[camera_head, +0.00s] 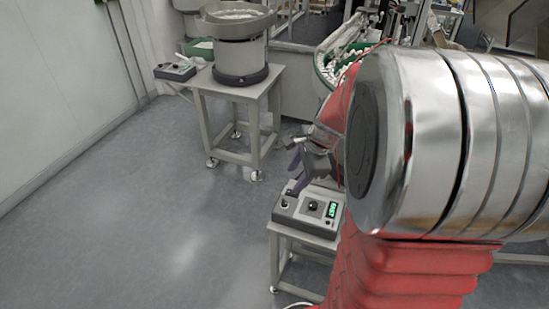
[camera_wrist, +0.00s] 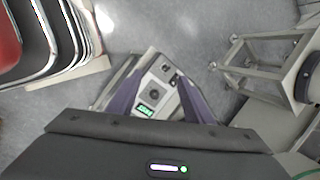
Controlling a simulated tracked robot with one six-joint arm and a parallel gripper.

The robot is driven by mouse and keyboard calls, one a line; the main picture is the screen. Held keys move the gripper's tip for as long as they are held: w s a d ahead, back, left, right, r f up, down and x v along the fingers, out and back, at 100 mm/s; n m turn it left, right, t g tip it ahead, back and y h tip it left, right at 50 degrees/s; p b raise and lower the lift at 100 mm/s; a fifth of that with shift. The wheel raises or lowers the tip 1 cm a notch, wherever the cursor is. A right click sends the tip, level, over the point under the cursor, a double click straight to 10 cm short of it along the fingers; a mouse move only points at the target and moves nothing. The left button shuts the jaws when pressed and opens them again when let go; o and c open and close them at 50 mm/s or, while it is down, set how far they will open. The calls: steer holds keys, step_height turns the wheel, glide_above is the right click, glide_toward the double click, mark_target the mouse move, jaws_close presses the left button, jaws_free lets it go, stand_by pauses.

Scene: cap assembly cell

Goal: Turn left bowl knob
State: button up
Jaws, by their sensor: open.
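A grey control box (camera_head: 308,212) with a round black knob (camera_head: 313,206) and a lit green display sits on a small stand in the lower middle of the head view. My gripper (camera_head: 292,183) is open above its far left part. In the wrist view the box (camera_wrist: 172,104) and its knob (camera_wrist: 154,91) show between the spread purple fingers of my gripper (camera_wrist: 159,77). I see no contact with the knob. A second control box (camera_head: 175,71) stands beside the left bowl feeder (camera_head: 239,50), farther back. Its knob is too small to make out.
The bowl feeder's stand (camera_head: 228,98) is behind my gripper; a stand frame (camera_wrist: 262,62) shows right in the wrist view. A green-rimmed bowl (camera_head: 329,70) with white parts is partly hidden by my arm. The grey floor (camera_head: 120,215) at left is clear.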

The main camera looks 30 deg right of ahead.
mark_target(313, 204)
steer(key=s+d+f+m, duration=0.1)
steer(key=d+f+m, duration=0.9)
steer(key=d, duration=0.3)
steer(key=shift+s+d+f, duration=0.25)
steer(key=shift+s+d, duration=0.1)
steer(key=shift+f, duration=0.15)
steer(key=x, duration=1.3)
steer(key=shift+w+a+f, duration=0.2)
steer(key=shift+w, duration=0.1)
steer(key=shift+c, duration=0.3)
steer(key=c, duration=1)
